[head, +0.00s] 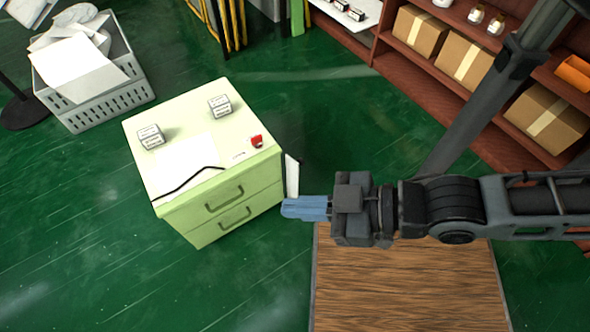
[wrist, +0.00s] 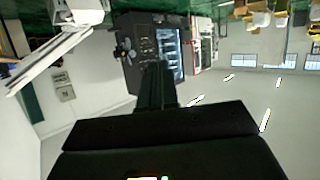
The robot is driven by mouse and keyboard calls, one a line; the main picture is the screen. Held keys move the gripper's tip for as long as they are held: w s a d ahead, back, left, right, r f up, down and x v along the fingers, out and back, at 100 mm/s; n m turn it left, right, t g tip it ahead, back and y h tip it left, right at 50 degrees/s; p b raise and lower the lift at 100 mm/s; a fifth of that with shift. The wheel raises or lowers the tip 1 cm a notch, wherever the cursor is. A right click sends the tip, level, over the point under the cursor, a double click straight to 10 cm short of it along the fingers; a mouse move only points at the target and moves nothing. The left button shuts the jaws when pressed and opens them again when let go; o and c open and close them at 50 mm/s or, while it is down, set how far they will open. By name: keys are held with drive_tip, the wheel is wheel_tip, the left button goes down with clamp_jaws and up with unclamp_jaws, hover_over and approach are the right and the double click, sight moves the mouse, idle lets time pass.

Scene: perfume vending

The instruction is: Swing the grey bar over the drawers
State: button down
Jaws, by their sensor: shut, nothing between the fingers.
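A pale green cabinet (head: 215,95) stands left of centre in the head view, with two closed drawers (head: 222,205) on its front. The grey bar (head: 291,176) is a light, narrow strip standing upright at the cabinet's right front corner, beside the drawer fronts rather than across them. A long pale bar also shows at the upper left of the wrist view (wrist: 48,62). My gripper (head: 290,208) is shut and empty, its bluish fingers pointing left at the bar's lower end. Whether they touch it cannot be told. My gripper also shows dark in the wrist view (wrist: 157,70).
On the cabinet top are two small white boxes (head: 219,107), a red item (head: 257,141) and a black cord (head: 185,178). A grey crate of papers (head: 95,100) stands at the upper left. Shelves with cartons (head: 465,62) line the upper right. Green floor left of the cabinet is clear.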

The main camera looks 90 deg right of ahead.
drive_tip(key=w+d+f+m+g+h+b, duration=0.1)
drive_tip(key=w+d+f+g+h+b, duration=0.2)
drive_tip(key=f, duration=0.8)
drive_tip(key=d+f+m+g+b, duration=0.2)
drive_tip(key=d+f, duration=0.4)
drive_tip(key=f, duration=0.6)
drive_tip(key=m+g+y+b, duration=0.3)
drive_tip(key=y+b, duration=0.2)
drive_tip(key=b, duration=0.6)
approach(296, 181)
drive_tip(key=r, duration=0.1)
drive_tip(key=s+d+r+t+y+b, duration=0.1)
drive_tip(key=s+d+r+b, duration=0.1)
drive_tip(key=s+d, duration=0.4)
drive_tip(key=w+a+f+b, duration=0.3)
drive_tip(key=w+a+f, duration=0.2)
drive_tip(key=w+f, duration=0.2)
drive_tip(key=shift+w+f, duration=0.15)
drive_tip(key=shift+w, duration=0.15)
